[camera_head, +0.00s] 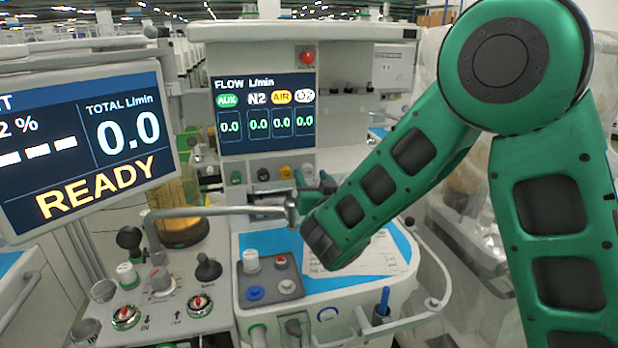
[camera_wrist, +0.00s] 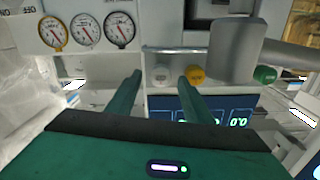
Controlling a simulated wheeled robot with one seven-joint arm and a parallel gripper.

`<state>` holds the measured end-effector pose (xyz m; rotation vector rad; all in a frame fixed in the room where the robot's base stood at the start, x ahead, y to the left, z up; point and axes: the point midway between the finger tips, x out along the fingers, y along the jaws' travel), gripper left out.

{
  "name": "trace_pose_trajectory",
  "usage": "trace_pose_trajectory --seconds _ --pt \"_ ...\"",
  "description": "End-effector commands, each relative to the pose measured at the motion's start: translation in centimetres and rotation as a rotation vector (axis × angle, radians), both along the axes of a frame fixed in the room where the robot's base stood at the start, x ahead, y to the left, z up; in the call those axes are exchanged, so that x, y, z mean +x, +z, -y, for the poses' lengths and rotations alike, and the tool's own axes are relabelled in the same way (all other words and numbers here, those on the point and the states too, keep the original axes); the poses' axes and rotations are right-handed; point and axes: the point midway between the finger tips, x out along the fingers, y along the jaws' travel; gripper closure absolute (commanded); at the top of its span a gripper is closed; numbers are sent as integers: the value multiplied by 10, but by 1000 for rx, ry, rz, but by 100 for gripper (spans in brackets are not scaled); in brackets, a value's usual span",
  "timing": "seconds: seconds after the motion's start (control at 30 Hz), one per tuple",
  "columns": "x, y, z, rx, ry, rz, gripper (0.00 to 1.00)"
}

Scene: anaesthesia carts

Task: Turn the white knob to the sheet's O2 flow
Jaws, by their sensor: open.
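The flow display (camera_head: 265,115) reads 0.0 under AUX, N2, AIR and O2. Below it sits a row of knobs: green (camera_head: 235,177), black (camera_head: 262,174) and yellow (camera_head: 286,172). The white knob (camera_wrist: 161,75) shows in the wrist view beside the yellow one; in the head view my gripper and arm mostly cover that end of the row. My gripper (camera_wrist: 160,77) is open, its two fingers pointing at the panel with the white knob between their tips in the picture. I cannot tell whether they touch it. The printed sheet (camera_head: 375,258) lies partly under my arm in view; its text is unreadable.
A grey jointed pipe (camera_head: 220,211) crosses in front of the panel, close to the gripper. A READY monitor (camera_head: 85,140) stands at left. A grey tray (camera_head: 270,280) with coloured knobs sits on the blue worktop. Several round gauges (camera_wrist: 86,29) show in the wrist view.

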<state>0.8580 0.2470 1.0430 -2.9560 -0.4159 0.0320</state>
Motion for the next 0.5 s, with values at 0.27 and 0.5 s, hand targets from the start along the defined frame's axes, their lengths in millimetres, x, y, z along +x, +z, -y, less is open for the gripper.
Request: trace_pose_trajectory --seconds 0.27,0.5 --pt "18 -1 -5 -1 0 -1 53" --pt "19 -1 -5 -1 0 -1 53"
